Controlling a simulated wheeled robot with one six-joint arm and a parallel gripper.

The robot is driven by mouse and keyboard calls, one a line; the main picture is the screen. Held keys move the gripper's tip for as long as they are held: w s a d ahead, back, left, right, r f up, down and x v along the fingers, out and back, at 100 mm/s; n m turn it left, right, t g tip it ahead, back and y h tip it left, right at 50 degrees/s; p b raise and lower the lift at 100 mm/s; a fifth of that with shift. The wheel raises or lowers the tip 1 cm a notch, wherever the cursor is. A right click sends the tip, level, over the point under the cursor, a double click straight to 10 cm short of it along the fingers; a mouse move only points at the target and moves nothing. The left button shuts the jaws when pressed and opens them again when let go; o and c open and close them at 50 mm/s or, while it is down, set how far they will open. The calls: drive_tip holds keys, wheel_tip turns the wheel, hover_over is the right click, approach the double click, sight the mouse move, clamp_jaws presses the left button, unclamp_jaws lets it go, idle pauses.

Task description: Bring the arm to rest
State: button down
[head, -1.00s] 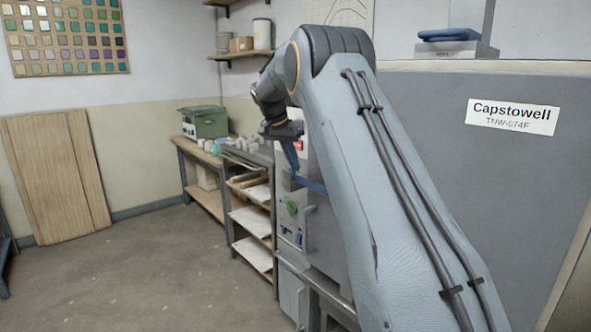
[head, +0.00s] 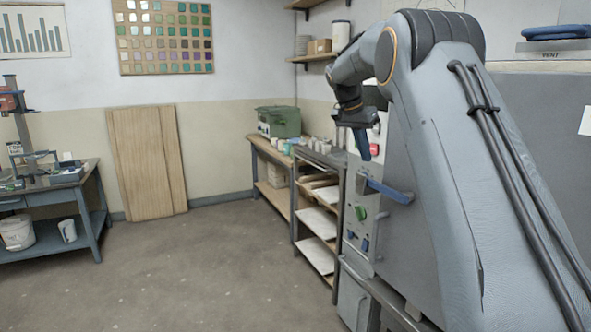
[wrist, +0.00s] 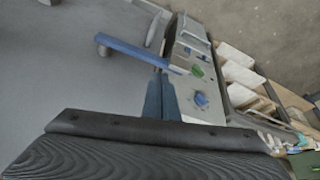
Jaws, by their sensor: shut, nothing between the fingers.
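My arm stretches up from the lower right of the head view and bends down at its far end. My gripper (head: 364,150) points downward in front of the grey kiln-like cabinet, with its blue fingers shut and nothing between them. In the wrist view the blue fingers (wrist: 161,98) show at the middle, close together. A blue handle (head: 386,191) on the cabinet is just below the gripper in the head view; it also shows in the wrist view (wrist: 130,50). Whether the fingers touch the handle I cannot tell.
A control panel (head: 361,215) with a green knob is beside the handle. A rack (head: 320,225) with pale shelves and a bench (head: 270,150) with a green machine (head: 279,122) stand beyond. A workbench (head: 50,190) is at the left. The floor (head: 200,270) between is clear.

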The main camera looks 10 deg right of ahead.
drive_tip(key=s+a+f+n+y, duration=0.1)
drive_tip(key=s+a+f+n, duration=0.2)
drive_tip(key=s, duration=1.1)
drive_tip(key=s+a+f+n+y, duration=0.1)
drive_tip(key=s+a+f+n, duration=0.3)
drive_tip(key=s+a+f, duration=0.3)
drive_tip(key=s+a+f+n+g+y, duration=0.1)
drive_tip(key=s+a+f+n, duration=0.3)
drive_tip(key=s+f, duration=0.8)
drive_tip(key=s+a+y, duration=0.1)
drive_tip(key=s, duration=0.9)
drive_tip(key=shift+f, duration=0.35)
drive_tip(key=shift+s, duration=0.15)
